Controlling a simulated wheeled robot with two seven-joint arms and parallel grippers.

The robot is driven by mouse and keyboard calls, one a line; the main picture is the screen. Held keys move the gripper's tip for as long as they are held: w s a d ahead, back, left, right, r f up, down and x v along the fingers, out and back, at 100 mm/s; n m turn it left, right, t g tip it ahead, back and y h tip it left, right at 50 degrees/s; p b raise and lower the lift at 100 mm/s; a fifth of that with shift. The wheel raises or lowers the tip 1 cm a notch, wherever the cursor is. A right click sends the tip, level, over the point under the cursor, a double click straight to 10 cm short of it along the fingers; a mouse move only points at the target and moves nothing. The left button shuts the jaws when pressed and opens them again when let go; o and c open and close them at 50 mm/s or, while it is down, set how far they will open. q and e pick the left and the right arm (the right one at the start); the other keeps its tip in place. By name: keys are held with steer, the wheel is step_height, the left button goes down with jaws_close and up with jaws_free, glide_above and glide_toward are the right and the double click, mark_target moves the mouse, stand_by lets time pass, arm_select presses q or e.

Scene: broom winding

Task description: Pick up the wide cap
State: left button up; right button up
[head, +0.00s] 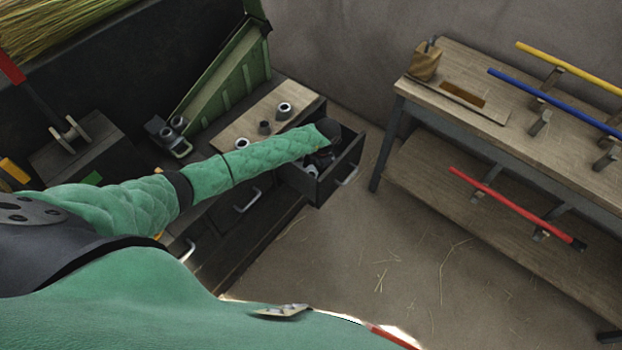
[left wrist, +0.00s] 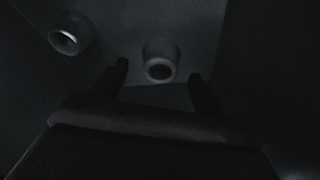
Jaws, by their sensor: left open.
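My left arm reaches into the open drawer (head: 338,180) of the dark cabinet, and my left gripper (head: 322,158) is low inside it, mostly hidden in the head view. In the dark left wrist view the gripper (left wrist: 158,72) is open. A round grey cap (left wrist: 160,61) with a dark hole shows beyond and between its fingertips, with no grip on it. A second pale cap (left wrist: 72,33) lies tilted at the upper left, outside the fingers. I cannot tell by size which is the wide one. A pale ring-shaped piece (head: 312,171) shows in the drawer in the head view.
Drawer walls close in around the gripper. A bench (head: 450,62) with coloured handles stands at the right. The floor (head: 350,260) between is clear apart from straw.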

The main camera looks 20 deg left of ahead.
arm_select(q)
steer(key=shift+s+a+f, duration=0.1)
steer(key=shift+s+f, duration=0.05)
steer(key=shift+f, duration=0.4)
steer(key=c, duration=1.1)
steer(key=shift+o, duration=0.2)
